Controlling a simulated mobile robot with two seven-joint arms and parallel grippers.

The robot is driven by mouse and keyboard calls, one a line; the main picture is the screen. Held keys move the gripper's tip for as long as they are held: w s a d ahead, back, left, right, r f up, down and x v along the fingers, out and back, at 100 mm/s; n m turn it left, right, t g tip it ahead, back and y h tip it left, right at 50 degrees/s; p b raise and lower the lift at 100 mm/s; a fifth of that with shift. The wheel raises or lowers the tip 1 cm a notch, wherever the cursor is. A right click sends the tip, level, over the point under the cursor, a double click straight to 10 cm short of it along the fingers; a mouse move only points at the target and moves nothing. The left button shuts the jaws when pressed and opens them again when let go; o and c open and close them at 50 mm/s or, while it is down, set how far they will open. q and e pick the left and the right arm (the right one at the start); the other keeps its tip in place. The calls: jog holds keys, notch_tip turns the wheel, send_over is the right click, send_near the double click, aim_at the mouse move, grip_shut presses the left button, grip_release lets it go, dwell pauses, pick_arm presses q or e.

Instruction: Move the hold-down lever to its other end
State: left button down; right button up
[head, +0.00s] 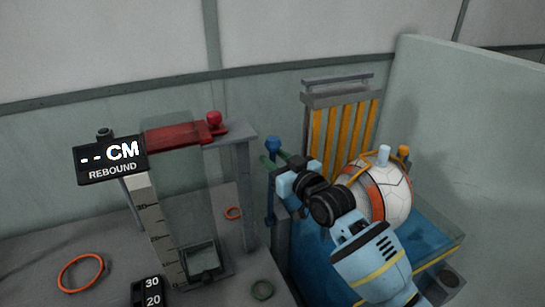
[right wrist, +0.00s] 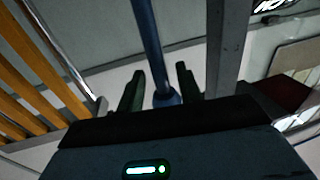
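A blue lever with a round knob (head: 272,145) stands at the left side of the blue press bed, beside the grey post. My right gripper (head: 274,164) is at this lever, just below the knob in the head view. In the right wrist view the blue rod and its knob (right wrist: 166,97) lie between the two dark green fingers of my right gripper (right wrist: 160,88). The fingers are apart, with a gap showing at the left of the knob. A white and orange ball (head: 386,192) sits on the bed under an orange band. My left gripper is not in view.
The rebound display (head: 111,160), a height scale (head: 158,230) and a red bar (head: 177,136) stand at the left. A slatted orange rack (head: 343,130) is behind the ball. A pale panel (head: 470,160) closes the right side. Orange rings (head: 80,273) lie on the table.

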jog(key=shift+x, duration=0.85)
grip_shut()
jog(key=shift+s, duration=0.1)
